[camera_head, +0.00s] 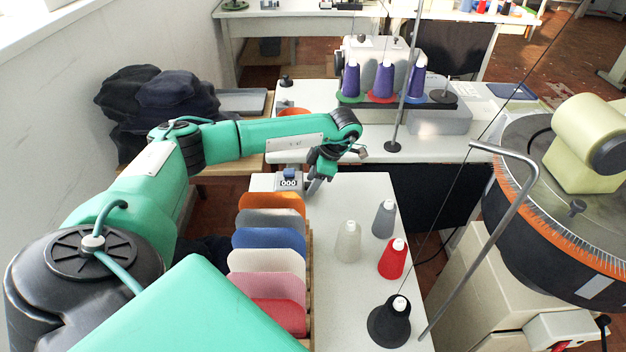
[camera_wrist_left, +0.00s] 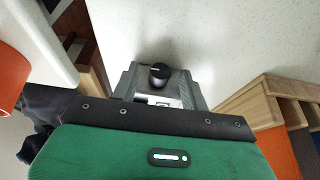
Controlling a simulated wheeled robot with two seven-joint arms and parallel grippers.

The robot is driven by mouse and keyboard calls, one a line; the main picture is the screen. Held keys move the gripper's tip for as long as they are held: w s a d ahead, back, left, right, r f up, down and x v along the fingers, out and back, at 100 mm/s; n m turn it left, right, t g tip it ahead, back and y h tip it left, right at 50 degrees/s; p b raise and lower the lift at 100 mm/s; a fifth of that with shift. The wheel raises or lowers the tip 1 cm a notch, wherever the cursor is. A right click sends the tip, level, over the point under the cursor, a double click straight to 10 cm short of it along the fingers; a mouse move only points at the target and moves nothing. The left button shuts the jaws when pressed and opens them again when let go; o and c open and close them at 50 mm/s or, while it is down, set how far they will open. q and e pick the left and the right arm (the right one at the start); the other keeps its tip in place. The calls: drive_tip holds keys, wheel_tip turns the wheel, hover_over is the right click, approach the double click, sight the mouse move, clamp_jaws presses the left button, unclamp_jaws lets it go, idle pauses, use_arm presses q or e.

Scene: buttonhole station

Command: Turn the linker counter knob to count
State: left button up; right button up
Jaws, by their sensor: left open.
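The linker counter (camera_head: 289,181) is a small grey box with a display reading 000, on the white table at the far end of the row of coloured panels. Its round black knob (camera_wrist_left: 159,73) shows in the left wrist view, straight ahead of the gripper; I cannot read its setting. My left gripper (camera_head: 314,186) points down beside the counter, on its right in the head view. In the head view the gripper partly hides the counter's right side and the knob cannot be made out. My right gripper is out of view.
A rack of coloured panels (camera_head: 268,262) stands in front of the counter. Thread cones, including a red one (camera_head: 392,260) and a black one (camera_head: 390,322), stand to the right. A bent metal rod (camera_head: 486,238) and the round linker machine (camera_head: 560,220) are farther right.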

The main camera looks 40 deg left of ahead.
use_arm(q)
drive_tip(key=shift+f, duration=0.15)
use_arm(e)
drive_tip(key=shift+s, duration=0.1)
use_arm(q)
clamp_jaws()
drive_tip(key=shift+s+t+y, duration=0.1)
drive_tip(key=shift+t+y, duration=0.2)
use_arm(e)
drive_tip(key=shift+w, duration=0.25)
use_arm(q)
drive_tip(key=shift+s+d+t+y+b, duration=0.1)
drive_tip(key=shift+t+y+b, duration=0.2)
drive_tip(key=shift+t+y, duration=0.1)
drive_tip(key=t+y+b, duration=0.1)
drive_tip(key=n+t+y+b, duration=0.1)
drive_tip(key=t+y+b, duration=0.1)
drive_tip(key=shift+s+d+f, duration=0.2)
drive_tip(key=shift+s+d, duration=0.05)
drive_tip(key=shift+b, duration=0.3)
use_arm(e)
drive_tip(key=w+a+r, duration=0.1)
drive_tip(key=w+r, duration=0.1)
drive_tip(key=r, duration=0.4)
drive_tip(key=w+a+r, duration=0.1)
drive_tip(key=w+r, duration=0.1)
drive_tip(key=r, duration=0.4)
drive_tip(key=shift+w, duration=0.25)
